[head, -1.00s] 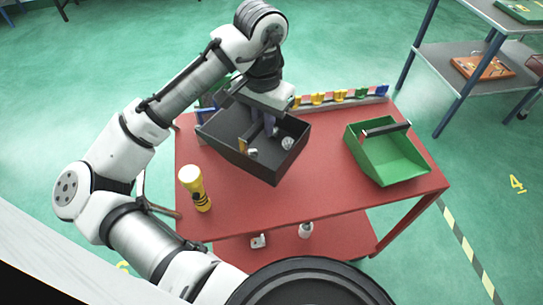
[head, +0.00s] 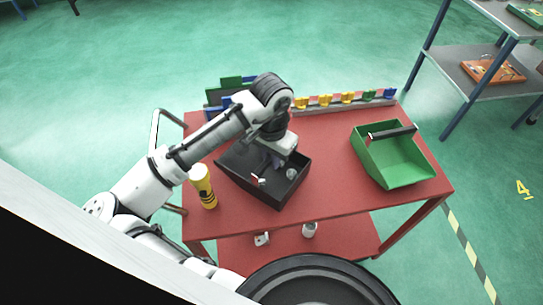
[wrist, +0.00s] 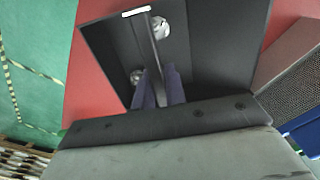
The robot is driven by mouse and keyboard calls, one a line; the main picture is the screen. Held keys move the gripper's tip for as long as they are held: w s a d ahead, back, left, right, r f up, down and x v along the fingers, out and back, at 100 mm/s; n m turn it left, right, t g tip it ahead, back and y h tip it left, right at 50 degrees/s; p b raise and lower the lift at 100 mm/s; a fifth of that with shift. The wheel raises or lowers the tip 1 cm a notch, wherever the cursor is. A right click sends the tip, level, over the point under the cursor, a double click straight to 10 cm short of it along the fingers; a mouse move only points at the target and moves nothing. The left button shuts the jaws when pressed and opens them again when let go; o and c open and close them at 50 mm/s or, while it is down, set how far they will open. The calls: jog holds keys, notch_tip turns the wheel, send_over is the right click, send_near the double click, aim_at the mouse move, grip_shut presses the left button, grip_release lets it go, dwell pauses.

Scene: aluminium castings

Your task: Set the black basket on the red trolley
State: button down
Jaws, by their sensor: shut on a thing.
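The black basket (head: 247,188) is at the left-middle of the red trolley (head: 325,170), low over its top. It looks level, and I cannot tell whether its base touches the top. A few small pale metal pieces lie inside. My gripper (head: 276,161) reaches down into the basket. In the wrist view the gripper's fingers (wrist: 160,78) are shut on the basket's middle bar, and the basket's dark inside (wrist: 215,50) fills the centre with red trolley top beyond. The basket's underside is hidden.
A green scoop-like bin (head: 395,165) stands on the trolley's right. A yellow and black canister (head: 203,187) stands at its left front. A row of small coloured bins (head: 346,98) lines the back edge. Red top is free between basket and green bin. A grey shelf (head: 470,78) is at right.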

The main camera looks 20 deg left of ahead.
jog(key=shift+f, duration=0.1)
jog(key=c, duration=1.5)
grip_release()
jog(key=shift+o, duration=0.2)
notch_tip(320, 180, up, 12)
jog(key=b, duration=0.1)
jog(key=shift+b, duration=0.4)
